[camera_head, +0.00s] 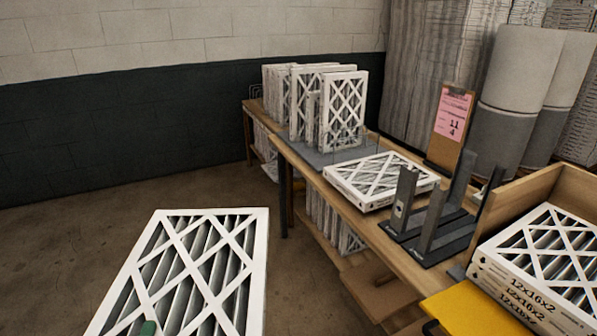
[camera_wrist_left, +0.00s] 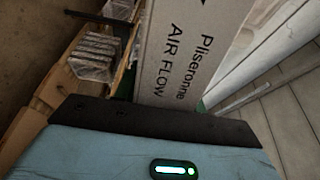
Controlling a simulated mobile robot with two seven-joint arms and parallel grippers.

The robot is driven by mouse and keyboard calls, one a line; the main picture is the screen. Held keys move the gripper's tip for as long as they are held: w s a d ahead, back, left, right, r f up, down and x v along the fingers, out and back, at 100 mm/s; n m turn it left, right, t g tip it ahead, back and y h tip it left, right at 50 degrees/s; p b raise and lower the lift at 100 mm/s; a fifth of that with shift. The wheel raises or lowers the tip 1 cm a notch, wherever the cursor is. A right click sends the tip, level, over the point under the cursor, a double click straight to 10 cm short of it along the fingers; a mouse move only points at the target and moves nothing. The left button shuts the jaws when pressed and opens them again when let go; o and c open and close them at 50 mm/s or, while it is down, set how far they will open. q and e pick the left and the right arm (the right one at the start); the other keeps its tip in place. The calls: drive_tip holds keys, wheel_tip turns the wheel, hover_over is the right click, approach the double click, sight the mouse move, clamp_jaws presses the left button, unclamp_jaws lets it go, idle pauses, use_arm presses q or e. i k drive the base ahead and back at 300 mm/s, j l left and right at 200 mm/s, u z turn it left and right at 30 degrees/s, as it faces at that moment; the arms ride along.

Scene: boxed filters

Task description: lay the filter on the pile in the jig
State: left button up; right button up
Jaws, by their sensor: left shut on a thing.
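A white-framed filter (camera_head: 205,265) with a lattice face hangs in the lower left of the head view, clear of the bench. My left gripper (camera_wrist_left: 160,105) is shut on it; the filter's printed edge (camera_wrist_left: 185,50), reading AIR FLOW, stands up from the jaws in the left wrist view. A green tip (camera_head: 148,327) shows at the filter's near part; most of the gripper is hidden there. At the right, a pile of filters (camera_head: 545,270) marked 12x16x2 lies flat inside a wooden-walled corner (camera_head: 530,188), which looks like the jig. The held filter is well left of this pile.
Dark metal uprights (camera_head: 432,220) stand on the bench left of the pile. Another filter (camera_head: 380,180) lies flat beside them. Several filters (camera_head: 342,110) stand upright farther back. A clipboard (camera_head: 450,125) with a pink sheet stands behind. A yellow part (camera_head: 470,308) borders the pile's near side.

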sight(562, 280)
drive_tip(key=k+z, duration=0.1)
drive_tip(key=z, duration=0.25)
drive_tip(key=k+l+z, duration=0.1)
drive_tip(key=z, duration=0.25)
drive_tip(key=k+l+z, duration=0.1)
drive_tip(key=z, duration=0.2)
